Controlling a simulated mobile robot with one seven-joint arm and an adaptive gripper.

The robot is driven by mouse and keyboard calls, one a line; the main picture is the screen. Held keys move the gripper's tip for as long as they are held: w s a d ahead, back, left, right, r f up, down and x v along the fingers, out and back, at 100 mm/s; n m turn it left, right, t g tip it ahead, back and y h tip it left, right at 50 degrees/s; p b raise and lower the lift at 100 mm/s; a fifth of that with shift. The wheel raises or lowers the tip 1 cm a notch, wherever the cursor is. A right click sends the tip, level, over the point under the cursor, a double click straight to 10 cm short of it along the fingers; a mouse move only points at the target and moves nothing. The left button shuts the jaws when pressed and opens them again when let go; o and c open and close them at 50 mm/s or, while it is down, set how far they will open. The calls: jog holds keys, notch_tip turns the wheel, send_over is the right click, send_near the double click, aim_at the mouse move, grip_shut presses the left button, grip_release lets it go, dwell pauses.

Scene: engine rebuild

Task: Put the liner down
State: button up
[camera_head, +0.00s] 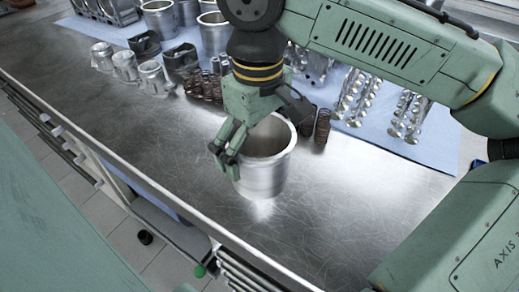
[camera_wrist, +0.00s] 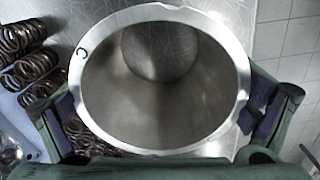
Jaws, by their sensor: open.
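The liner (camera_head: 265,174) is a silver metal cylinder with a wide open top. It stands upright on the bare steel bench (camera_head: 330,215) near its front edge. My gripper (camera_head: 232,150) is at the liner's rim. In the wrist view, the liner's rim (camera_wrist: 243,75) fills the middle, and the bench surface shows through its bore. My open gripper (camera_wrist: 160,118) has one purple-padded finger on each side of the liner. The pads are close to the outer wall, and I cannot tell whether either touches it.
Coil springs (camera_head: 322,126) stand just behind the liner, and more springs (camera_wrist: 27,60) lie at left in the wrist view. Other liners (camera_head: 214,34), pistons (camera_head: 125,66) and camshafts (camera_head: 407,115) sit farther back. The bench is clear to the right and left front.

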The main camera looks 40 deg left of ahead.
jog(key=c, duration=1.4)
jog(key=shift+r, duration=0.1)
jog(key=shift+r, duration=0.6)
jog(key=s+a+r+b, duration=0.3)
jog(key=s+a, duration=0.5)
jog(key=s, duration=0.5)
jog(key=shift+s+a+r+b, duration=0.2)
jog(key=shift+a+r+b, duration=0.05)
jog(key=shift+a+b, duration=0.15)
